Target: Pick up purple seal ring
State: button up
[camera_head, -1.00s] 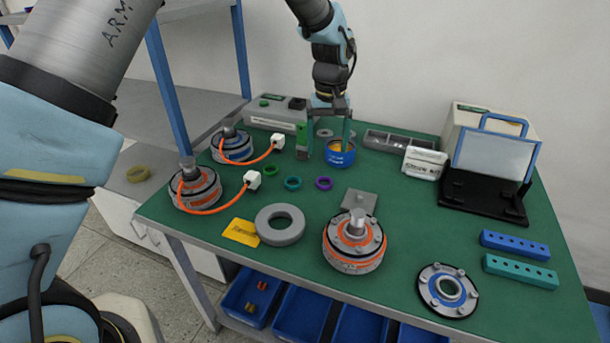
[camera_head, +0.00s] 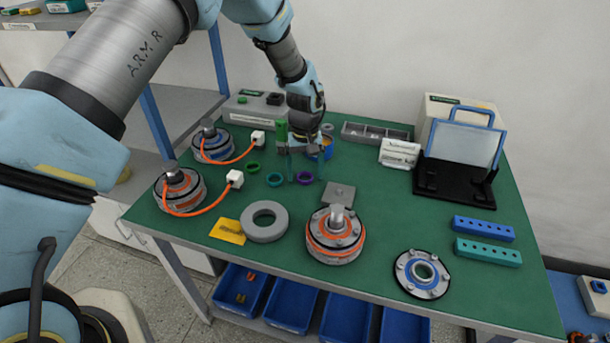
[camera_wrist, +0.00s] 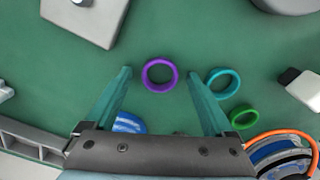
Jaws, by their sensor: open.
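The purple seal ring (camera_head: 304,177) lies flat on the green table top. In the wrist view the purple ring (camera_wrist: 160,75) is just beyond the fingertips and roughly centred between them. My gripper (camera_head: 304,178) is open and empty, pointing down above the ring; its two teal fingers (camera_wrist: 158,73) stand on either side of the ring's line. The gap in height between fingertips and ring cannot be told exactly.
A teal ring (camera_wrist: 223,82) lies close beside the right finger, with a green ring (camera_wrist: 243,117) farther off. A blue container (camera_head: 327,146) stands behind the gripper. A grey plate (camera_head: 339,194) and a large grey ring (camera_head: 264,221) lie nearer the front.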

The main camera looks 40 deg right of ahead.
grip_shut()
dwell(0.7)
